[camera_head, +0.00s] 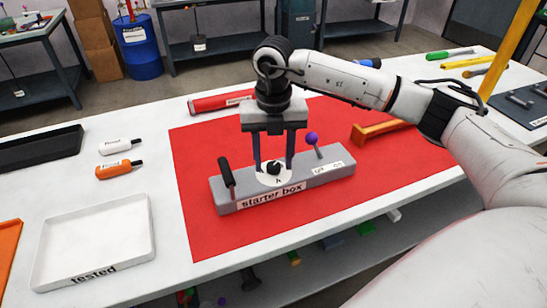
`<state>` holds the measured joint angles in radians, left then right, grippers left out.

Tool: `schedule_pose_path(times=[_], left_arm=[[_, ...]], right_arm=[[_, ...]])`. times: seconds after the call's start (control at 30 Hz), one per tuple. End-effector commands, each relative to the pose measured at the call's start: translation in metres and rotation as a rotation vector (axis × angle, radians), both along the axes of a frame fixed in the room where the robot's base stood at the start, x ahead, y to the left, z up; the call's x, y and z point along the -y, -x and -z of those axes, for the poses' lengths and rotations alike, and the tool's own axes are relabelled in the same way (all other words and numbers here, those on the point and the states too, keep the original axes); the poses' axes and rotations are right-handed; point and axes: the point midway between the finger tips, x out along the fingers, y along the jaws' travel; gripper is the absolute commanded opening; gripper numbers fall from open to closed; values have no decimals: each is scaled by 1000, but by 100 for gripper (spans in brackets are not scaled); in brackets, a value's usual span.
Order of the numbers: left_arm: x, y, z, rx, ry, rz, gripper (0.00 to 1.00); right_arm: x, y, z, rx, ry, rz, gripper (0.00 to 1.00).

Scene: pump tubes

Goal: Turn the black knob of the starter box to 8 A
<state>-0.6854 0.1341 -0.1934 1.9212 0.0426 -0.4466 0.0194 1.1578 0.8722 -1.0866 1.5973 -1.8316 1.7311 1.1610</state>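The grey starter box (325,170) lies on the red mat (215,150), with its name label on the front. Its black knob (274,168) sits on a white round dial (278,181) marked with an A; the scale numbers and pointer are too small to read. My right gripper (273,163) points down over the dial. Its two fingers stand apart, one on each side of the knob, with a visible gap to it. Whether the fingertips touch the dial I cannot tell. My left gripper is not in view.
The box also carries a black-handled lever (226,172) at left and a purple-ball lever (312,138) at right, close to the fingers. A red cylinder (220,101) and an orange tool (380,130) lie behind. A white "tested" tray (95,212) stands left.

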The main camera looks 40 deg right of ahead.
Motion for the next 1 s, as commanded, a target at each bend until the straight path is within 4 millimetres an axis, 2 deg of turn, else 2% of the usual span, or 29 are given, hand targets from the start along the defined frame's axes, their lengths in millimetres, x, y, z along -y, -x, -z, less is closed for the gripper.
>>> schedule_pose_path(times=[0.17, 0.27, 0.5, 0.7, 1.0], left_arm=[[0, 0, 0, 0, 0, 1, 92], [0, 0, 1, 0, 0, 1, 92], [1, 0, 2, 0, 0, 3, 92], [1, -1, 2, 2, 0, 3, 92], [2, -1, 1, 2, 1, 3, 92]], right_arm=[[0, 0, -3, 0, 0, 0, 45], [0, -1, -14, 4, 0, 0, 45], [-1, -1, -61, 5, -2, -1, 45], [0, 0, -92, 2, -1, 0, 45], [0, 0, -103, 0, 0, 0, 45]])
